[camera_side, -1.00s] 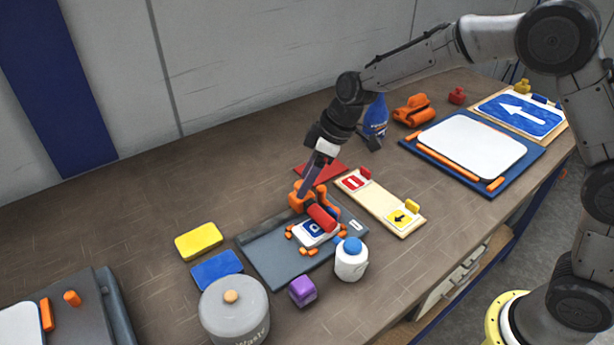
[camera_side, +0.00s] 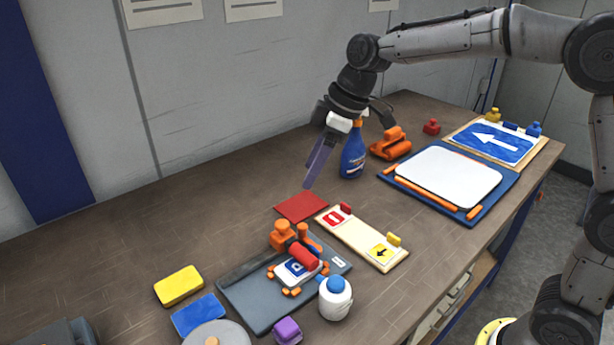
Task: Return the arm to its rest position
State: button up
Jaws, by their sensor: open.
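My gripper (camera_side: 311,180) is raised above the workbench, pointing down, with its fingers over the area behind the red square sheet (camera_side: 302,207). It is open with nothing between its fingers. Below and in front of it, an orange clamp-like tool with a red cylinder (camera_side: 303,256) stands on a grey board (camera_side: 246,292). A small white and blue sign (camera_side: 296,269) sits there among small orange blocks, partly covered by the red cylinder. My gripper is apart from all of these.
A blue spray bottle (camera_side: 353,160) stands close to the right of my gripper. The bench's left back is clear.

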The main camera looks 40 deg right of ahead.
jog(key=shift+d+r, duration=0.1)
jog(key=shift+r, duration=0.1)
jog(key=s+d+r+m+t, duration=0.1)
jog(key=s+d+r, duration=0.15)
jog(key=s, duration=0.25)
jog(key=s+d+r+t+h, duration=0.1)
jog(key=s+r, duration=0.2)
jog(key=s, duration=0.2)
jog(key=s+d+r+m+t, duration=0.1)
jog(key=s+d+r, duration=0.1)
jog(key=s, duration=0.3)
jog(key=s+d+f+m+h, duration=0.2)
jog(key=s+d+f+m, duration=0.2)
jog(key=s, duration=0.9)
notch_tip(320, 180, down, 5)
jog(key=m, duration=0.3)
jog(key=shift+d+f+g, duration=0.15)
jog(key=shift+d+g, duration=0.05)
jog(key=shift+g, duration=0.1)
